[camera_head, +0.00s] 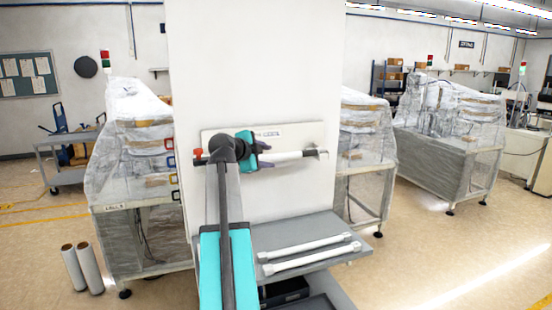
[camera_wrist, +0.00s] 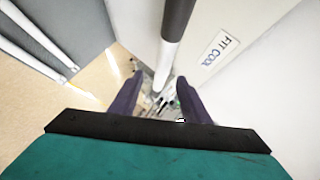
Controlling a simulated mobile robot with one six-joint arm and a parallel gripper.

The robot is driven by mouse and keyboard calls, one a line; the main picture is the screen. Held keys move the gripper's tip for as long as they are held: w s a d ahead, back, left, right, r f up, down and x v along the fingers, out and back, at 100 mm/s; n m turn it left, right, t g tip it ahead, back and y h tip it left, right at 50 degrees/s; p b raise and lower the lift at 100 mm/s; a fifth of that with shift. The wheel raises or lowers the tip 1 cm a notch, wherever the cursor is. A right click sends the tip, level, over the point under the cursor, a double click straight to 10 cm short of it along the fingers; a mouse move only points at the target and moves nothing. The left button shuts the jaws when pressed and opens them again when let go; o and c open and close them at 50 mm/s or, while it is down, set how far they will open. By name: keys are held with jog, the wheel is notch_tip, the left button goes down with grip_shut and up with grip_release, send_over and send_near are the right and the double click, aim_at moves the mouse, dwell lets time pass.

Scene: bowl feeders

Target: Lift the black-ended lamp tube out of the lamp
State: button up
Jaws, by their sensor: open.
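The lamp tube (camera_head: 285,156) is white with a black end and lies level in the lamp on the white upright panel. Its right end meets a grey holder (camera_head: 323,153). In the wrist view the tube (camera_wrist: 166,62) runs down from its black end at the top to between my fingertips. My gripper (camera_head: 267,156) is at the left part of the tube, and its dark purple fingers show in the wrist view (camera_wrist: 159,79). It is open, one finger on each side of the tube, with gaps visible. The tube's left end is hidden behind my gripper and arm.
Two white-ended tubes (camera_head: 305,246) lie on the grey shelf (camera_head: 345,228) below the lamp. A "FIT COOL" label (camera_wrist: 220,48) is on the lamp's plate beside the tube. A red piece (camera_head: 198,153) sits at the lamp's left end. Plastic-wrapped machines (camera_head: 130,150) flank the panel.

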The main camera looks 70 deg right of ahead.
aim_at(275, 156)
jog(key=shift+d, duration=0.15)
jog(key=shift+s+d+f+p, duration=0.1)
jog(key=shift+s+d+p, duration=0.05)
jog(key=shift+d+p, duration=0.35)
jog(key=shift+s+d+f+p, duration=0.1)
jog(key=shift+d+p, duration=0.3)
jog(key=shift+p, duration=0.05)
jog(key=shift+p+x, duration=0.65)
jog(key=shift+x, duration=0.9)
jog(key=shift+w, duration=0.1)
grip_shut()
jog(key=shift+r, duration=0.15)
